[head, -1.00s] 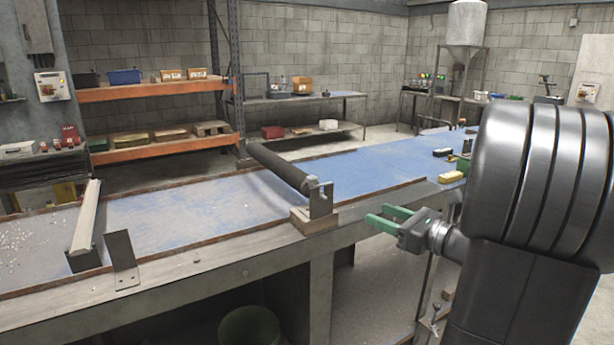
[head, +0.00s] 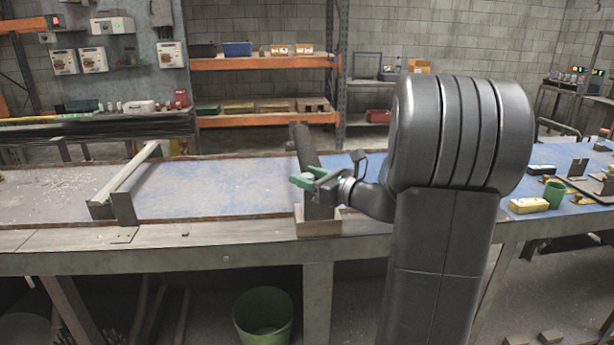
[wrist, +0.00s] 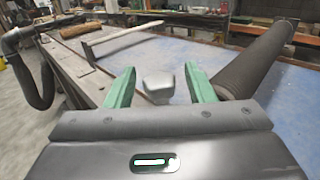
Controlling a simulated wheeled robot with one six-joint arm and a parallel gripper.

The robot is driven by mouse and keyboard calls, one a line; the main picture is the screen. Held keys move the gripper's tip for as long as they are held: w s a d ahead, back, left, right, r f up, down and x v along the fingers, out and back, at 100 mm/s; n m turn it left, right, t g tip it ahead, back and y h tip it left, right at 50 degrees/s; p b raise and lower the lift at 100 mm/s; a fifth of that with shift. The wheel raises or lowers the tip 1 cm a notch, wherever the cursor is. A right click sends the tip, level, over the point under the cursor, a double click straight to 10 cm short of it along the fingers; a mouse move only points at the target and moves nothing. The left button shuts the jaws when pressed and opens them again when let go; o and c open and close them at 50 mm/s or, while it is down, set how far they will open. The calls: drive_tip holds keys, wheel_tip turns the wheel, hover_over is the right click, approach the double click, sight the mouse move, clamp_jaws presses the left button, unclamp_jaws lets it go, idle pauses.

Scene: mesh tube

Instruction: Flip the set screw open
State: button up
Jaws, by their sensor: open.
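The dark mesh tube (head: 306,145) stretches back across the blue table. Its near end sits at an upright metal bracket (head: 318,208) on a wooden block, partly hidden by my gripper (head: 303,176). In the wrist view the tube (wrist: 255,62) runs along the right side. My gripper's green fingers (wrist: 160,72) are spread apart there. A small rounded grey metal piece (wrist: 158,86), perhaps the set screw, shows between them. Contact with the fingers cannot be told. In the head view this piece cannot be made out behind my gripper.
The blue table (head: 200,190) has a raised rim. A light bar (head: 130,172) on metal supports stands at left. A yellow box (head: 528,205) and a green cup (head: 555,194) stand at right. A green bin (head: 263,315) is on the floor.

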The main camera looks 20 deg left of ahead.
drive_tip(key=shift+a, duration=0.2)
drive_tip(key=shift+c, duration=0.4)
drive_tip(key=c, duration=0.9)
